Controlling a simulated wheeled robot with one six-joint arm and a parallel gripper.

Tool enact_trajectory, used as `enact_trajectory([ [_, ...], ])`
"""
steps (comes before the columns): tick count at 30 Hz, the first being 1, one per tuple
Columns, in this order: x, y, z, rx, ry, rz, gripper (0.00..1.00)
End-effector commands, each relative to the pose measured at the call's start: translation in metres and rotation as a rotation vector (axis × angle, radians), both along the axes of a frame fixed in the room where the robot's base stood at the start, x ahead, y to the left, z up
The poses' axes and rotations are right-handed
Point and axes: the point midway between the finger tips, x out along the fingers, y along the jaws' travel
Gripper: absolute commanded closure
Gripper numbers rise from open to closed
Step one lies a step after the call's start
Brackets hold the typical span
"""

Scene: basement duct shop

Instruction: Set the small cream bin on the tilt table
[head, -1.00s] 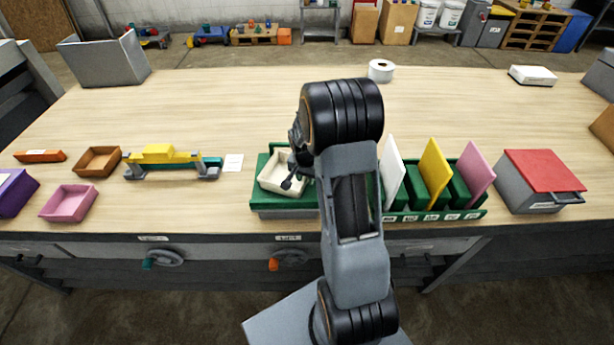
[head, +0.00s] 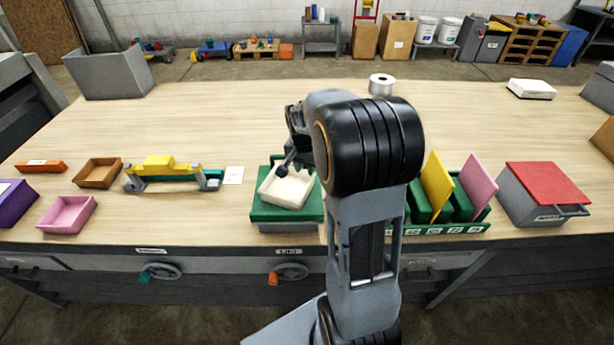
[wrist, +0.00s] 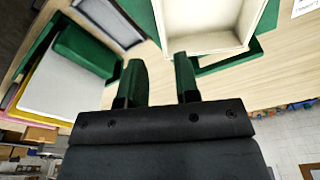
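The small cream bin (head: 287,186) sits, open side up, on a green-topped platform (head: 262,212), seemingly the tilt table. It lies a little askew, with green showing around it. In the wrist view the bin (wrist: 205,22) is at the top, just beyond the fingertips. My gripper (wrist: 159,76) has its two dark green fingers apart, with bare tabletop showing between them and nothing held. In the head view my gripper (head: 283,168) is at the bin's far left edge, clear of its inside.
A green rack with yellow (head: 437,186) and pink (head: 478,188) panels stands right of my arm, then a red-lidded grey box (head: 541,195). Left are a yellow-and-grey bridge fixture (head: 165,172), a brown tray (head: 98,173) and a pink tray (head: 66,214).

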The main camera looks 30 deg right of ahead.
Motion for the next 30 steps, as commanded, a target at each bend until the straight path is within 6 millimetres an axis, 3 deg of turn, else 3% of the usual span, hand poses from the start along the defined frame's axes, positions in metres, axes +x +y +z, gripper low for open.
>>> enact_trajectory([
  [4,-0.007,0.01,0.018,-0.003,-0.015,0.042,0.71],
  [7,-0.022,0.032,0.04,-0.014,-0.047,0.148,0.71],
  [12,-0.069,0.079,0.072,-0.046,-0.124,0.418,0.71],
  [15,-0.098,0.101,0.082,-0.069,-0.166,0.571,0.71],
  [22,-0.145,0.131,0.086,-0.112,-0.237,0.817,0.71],
  [30,-0.16,0.135,0.084,-0.13,-0.259,0.9,0.71],
])
